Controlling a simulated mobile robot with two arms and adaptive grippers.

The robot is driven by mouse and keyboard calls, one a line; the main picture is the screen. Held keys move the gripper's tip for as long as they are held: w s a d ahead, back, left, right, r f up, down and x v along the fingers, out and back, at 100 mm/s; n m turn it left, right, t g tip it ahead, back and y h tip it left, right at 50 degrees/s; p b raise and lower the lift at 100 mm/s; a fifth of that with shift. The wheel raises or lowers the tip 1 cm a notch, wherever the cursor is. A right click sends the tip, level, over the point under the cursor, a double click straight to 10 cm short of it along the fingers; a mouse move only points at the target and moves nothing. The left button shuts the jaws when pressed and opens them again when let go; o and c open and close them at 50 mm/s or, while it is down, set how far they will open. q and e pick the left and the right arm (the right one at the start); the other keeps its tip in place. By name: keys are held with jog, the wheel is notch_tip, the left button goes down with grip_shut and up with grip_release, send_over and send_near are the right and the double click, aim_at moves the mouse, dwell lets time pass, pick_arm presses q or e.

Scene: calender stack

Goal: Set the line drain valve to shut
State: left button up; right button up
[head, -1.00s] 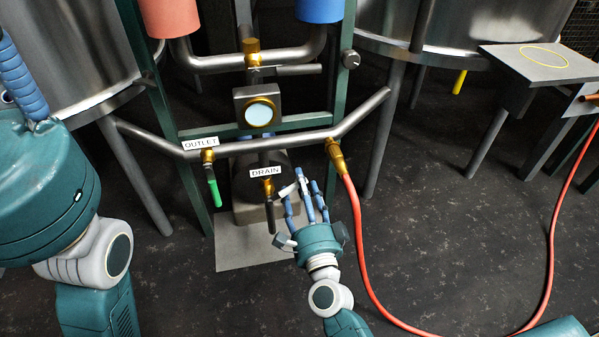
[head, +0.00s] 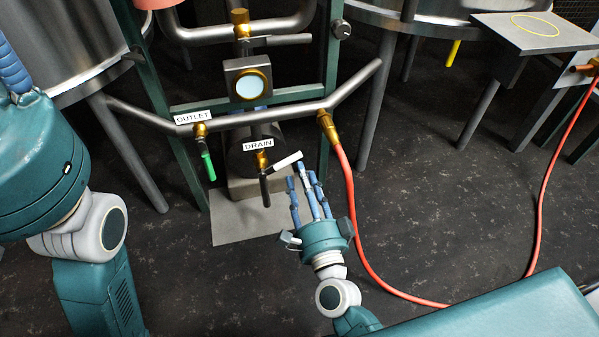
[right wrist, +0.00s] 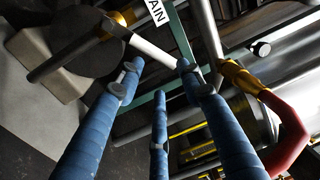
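The drain valve has a brass body (head: 262,160) under the DRAIN label (head: 258,145), with a dark spout (head: 265,190) hanging below. Its white lever (head: 288,161) points right and slightly up, across the spout's direction. The lever also shows in the right wrist view (right wrist: 150,47). My right gripper (head: 302,178) is open, its blue fingers spread and extended, just below the lever's free end in the head view. I see nothing held in it. My left gripper (head: 14,65) shows only partly at the left edge; its fingertips are largely cut off.
The outlet valve with a green lever (head: 208,165) is left of the drain. A red hose (head: 348,195) drops from a brass fitting (head: 327,125) at right. A round gauge (head: 249,84) sits above. A grey table (head: 500,42) stands at upper right. Dark floor between is open.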

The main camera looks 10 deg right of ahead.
jog(key=s+f, duration=0.1)
jog(key=s, duration=0.5)
jog(key=shift+d, duration=0.4)
jog(key=shift+s, duration=0.1)
